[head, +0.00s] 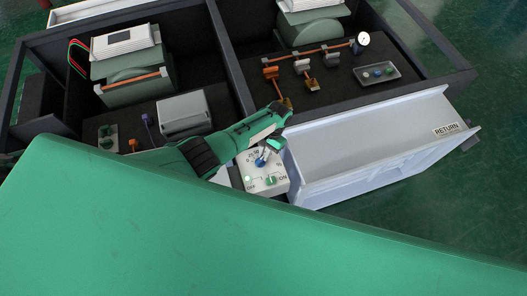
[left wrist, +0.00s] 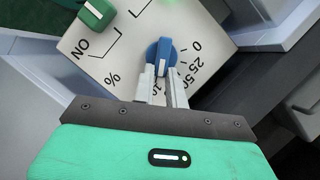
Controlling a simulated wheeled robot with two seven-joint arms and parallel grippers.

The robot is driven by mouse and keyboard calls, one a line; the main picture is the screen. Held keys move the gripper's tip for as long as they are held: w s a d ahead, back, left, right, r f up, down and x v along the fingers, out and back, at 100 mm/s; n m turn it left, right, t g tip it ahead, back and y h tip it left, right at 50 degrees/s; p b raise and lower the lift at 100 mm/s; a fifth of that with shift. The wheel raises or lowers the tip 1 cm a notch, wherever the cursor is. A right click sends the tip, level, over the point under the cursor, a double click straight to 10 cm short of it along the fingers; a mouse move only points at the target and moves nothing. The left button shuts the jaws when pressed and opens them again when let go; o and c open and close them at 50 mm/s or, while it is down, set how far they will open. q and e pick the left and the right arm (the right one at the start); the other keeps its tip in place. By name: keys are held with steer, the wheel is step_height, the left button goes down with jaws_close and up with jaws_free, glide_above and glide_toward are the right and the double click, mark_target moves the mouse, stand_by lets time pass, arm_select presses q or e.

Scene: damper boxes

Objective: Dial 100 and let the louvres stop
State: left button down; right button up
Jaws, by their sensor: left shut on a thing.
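The white control panel (head: 262,184) carries a blue dial knob (head: 260,162) and a green switch (head: 270,180) by the word ON. My left gripper (head: 271,147) reaches over the panel and is shut on the knob. The printed scale shows 0, 25 and 50 on the right; the fingers partly cover the numbers below. I cannot tell the exact setting. I cannot make out the louvres. My right gripper is not in view.
A pale duct box (head: 370,155) with a RETURN label (head: 446,129) stands right of the panel. Behind are dark-walled bays with a small gauge (head: 363,39), orange and grey levers (head: 303,67), a button tray (head: 378,73) and a grey box (head: 184,114).

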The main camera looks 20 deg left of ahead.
arm_select(q)
steer(key=shift+d+m, duration=0.15)
steer(key=shift+m, duration=0.35)
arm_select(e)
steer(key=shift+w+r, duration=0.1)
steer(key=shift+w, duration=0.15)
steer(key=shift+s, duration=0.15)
arm_select(q)
steer(key=c, duration=1.5)
jaws_free()
steer(key=shift+o, duration=0.3)
steer(key=shift+r, duration=0.1)
steer(key=shift+w+r, duration=0.15)
steer(key=shift+r, duration=0.2)
steer(key=p+v, duration=0.1)
steer(key=v, duration=1.2)
steer(key=shift+d, duration=0.2)
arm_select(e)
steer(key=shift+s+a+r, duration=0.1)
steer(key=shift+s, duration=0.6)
